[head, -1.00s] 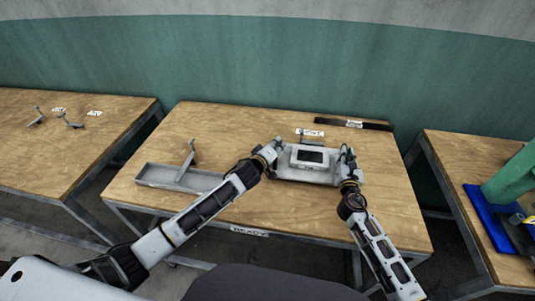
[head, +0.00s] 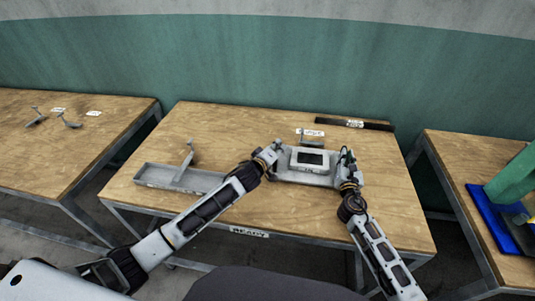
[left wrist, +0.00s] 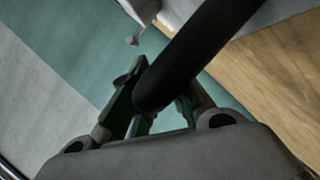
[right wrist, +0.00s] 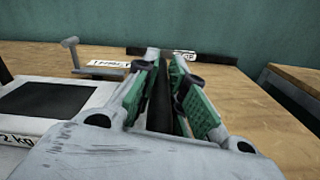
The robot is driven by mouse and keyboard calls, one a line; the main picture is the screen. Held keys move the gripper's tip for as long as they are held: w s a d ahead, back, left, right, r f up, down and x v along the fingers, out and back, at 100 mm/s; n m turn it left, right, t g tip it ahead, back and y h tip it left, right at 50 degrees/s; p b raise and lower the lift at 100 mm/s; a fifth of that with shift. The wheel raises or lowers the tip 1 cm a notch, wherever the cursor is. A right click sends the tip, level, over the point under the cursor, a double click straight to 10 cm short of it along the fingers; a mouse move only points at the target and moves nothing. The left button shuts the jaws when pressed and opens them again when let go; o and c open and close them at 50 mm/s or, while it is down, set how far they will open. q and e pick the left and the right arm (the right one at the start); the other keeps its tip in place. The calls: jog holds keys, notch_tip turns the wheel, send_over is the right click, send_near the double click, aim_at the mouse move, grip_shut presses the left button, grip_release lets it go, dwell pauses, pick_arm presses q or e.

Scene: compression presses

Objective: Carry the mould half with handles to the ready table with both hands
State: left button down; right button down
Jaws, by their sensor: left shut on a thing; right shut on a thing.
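The mould half (head: 311,176) is a grey block with a pale raised frame around a dark rectangular recess. It is level over the middle of the ready table (head: 249,207); I cannot tell whether it touches the top. My left gripper (head: 277,148) is at its left side, shut on a black handle bar (left wrist: 205,50) in the left wrist view. My right gripper (head: 345,157) is at its right side, shut on the other dark handle bar (right wrist: 158,105) in the right wrist view. The table's front edge bears a READY label (head: 249,232).
A shallow grey tray (head: 160,184) with a bracket in it stands on the left of the table. A dark bar (head: 375,125) and a small stand (head: 300,135) are at the back. Another table (head: 55,150) is left; a blue and green press (head: 500,215) is right.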

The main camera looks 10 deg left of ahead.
pick_arm(q)
jog(key=shift+f+b, duration=0.1)
jog(key=shift+b, duration=0.2)
pick_arm(e)
jog(key=shift+f, duration=0.15)
pick_arm(q)
jog(key=c, duration=1.4)
grip_release()
jog(key=shift+f, duration=0.15)
pick_arm(e)
jog(key=c, duration=1.5)
grip_release()
pick_arm(q)
jog(key=shift+s, duration=0.1)
jog(key=shift+s+a, duration=0.2)
jog(key=shift+s, duration=0.45)
pick_arm(e)
jog(key=shift+s, duration=0.1)
pick_arm(q)
jog(key=shift+v, duration=3.25)
pick_arm(e)
jog(key=shift+f, duration=0.1)
jog(key=shift+s+d, duration=0.2)
jog(key=shift+s, duration=5.8)
